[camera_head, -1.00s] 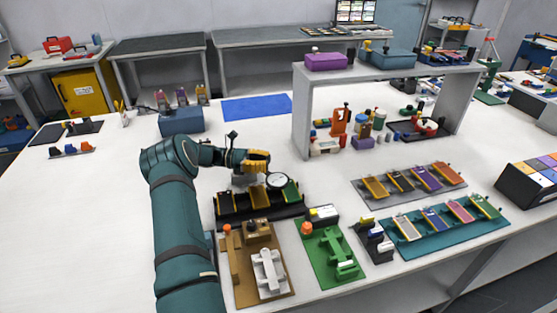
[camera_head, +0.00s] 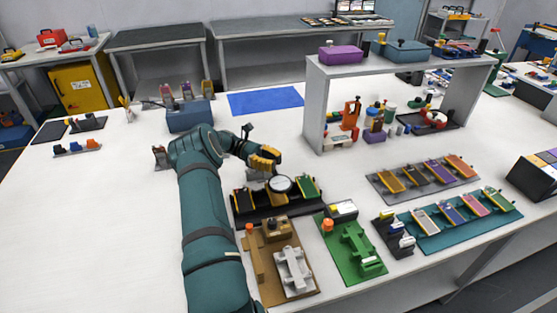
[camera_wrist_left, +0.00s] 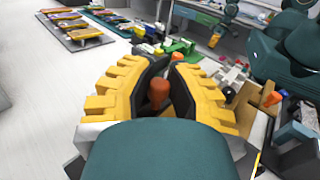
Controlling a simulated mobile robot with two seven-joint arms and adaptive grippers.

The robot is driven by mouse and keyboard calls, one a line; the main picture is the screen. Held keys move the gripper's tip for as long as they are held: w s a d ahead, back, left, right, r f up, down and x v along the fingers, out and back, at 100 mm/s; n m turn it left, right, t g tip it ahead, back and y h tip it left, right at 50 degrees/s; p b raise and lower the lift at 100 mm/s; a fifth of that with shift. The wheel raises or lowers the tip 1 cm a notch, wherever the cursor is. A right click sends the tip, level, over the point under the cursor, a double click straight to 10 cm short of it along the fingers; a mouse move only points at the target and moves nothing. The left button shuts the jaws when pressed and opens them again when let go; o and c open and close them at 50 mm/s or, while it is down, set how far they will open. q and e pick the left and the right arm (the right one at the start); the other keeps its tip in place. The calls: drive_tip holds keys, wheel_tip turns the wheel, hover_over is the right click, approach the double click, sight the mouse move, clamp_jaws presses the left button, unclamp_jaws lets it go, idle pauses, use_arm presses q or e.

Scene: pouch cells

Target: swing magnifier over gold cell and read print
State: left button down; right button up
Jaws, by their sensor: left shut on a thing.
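The magnifier's round pale lens (camera_head: 280,184) hangs over the middle of a black tray (camera_head: 262,213). The gold cell (camera_head: 274,199) lies in that tray below the lens, partly covered by it, between a dark cell and a green cell (camera_head: 307,187). Its print is too small to read. My left gripper (camera_head: 265,160), with yellow fingers, is just behind and left of the lens. In the left wrist view its fingers (camera_wrist_left: 158,85) are shut on an orange knob (camera_wrist_left: 158,94), which seems to be the magnifier's handle.
A brown fixture (camera_head: 262,259) and a green fixture (camera_head: 339,236) stand in front of the tray. Two mats of cells (camera_head: 430,194) (camera_head: 468,231) lie to the right. A grey shelf (camera_head: 314,108) stands behind.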

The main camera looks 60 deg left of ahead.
use_arm(q)
drive_tip(key=shift+s+a+m+g, duration=0.1)
drive_tip(key=shift+s+m+g, duration=0.15)
drive_tip(key=shift+g, duration=0.25)
drive_tip(key=c, duration=0.9)
unclamp_jaws()
drive_tip(key=shift+o, duration=0.2)
drive_tip(key=shift+r, duration=0.1)
wheel_tip(320, 180, up, 10)
drive_tip(key=shift+f, duration=0.1)
